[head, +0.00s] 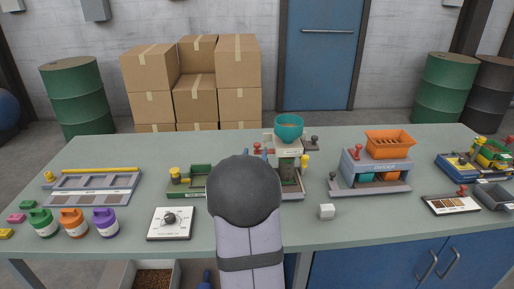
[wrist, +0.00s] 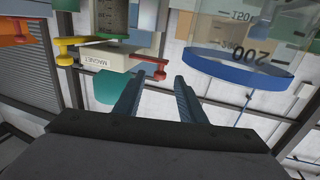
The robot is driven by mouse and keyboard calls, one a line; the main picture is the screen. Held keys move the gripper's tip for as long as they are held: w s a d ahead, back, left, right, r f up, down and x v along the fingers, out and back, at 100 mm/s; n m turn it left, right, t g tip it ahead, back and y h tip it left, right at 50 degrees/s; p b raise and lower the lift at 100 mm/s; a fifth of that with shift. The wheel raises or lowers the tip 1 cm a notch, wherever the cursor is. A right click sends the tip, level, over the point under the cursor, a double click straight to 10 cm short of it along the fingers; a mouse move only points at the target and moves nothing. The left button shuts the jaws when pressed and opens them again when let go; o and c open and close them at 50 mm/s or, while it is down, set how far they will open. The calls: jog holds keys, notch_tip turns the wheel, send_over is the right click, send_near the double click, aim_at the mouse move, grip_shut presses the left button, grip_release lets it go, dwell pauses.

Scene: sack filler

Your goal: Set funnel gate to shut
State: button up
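The teal funnel (head: 288,127) stands on top of a pale box at the back middle of the table, above a grey base. A red lever (head: 262,149) sticks out at its left, and a yellow knob (head: 305,160) is at its right. In the wrist view a box marked MAGNET (wrist: 95,61) carries a red lever (wrist: 148,59), with a yellow lever (wrist: 65,50) beside it. My gripper (wrist: 159,76) is open and empty, its tips close to the red lever. I cannot tell whether they touch. My arm hides the gripper in the head view. The gate's position cannot be made out.
A clear graduated vessel with a blue band (wrist: 235,70) is close at the right in the wrist view. A green tray (head: 200,180) is left of my arm; a grey machine with an orange hopper (head: 390,142) is right.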

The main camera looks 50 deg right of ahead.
aim_at(257, 149)
jog(key=shift+p+x, duration=0.7)
jog(key=shift+x, duration=2.25)
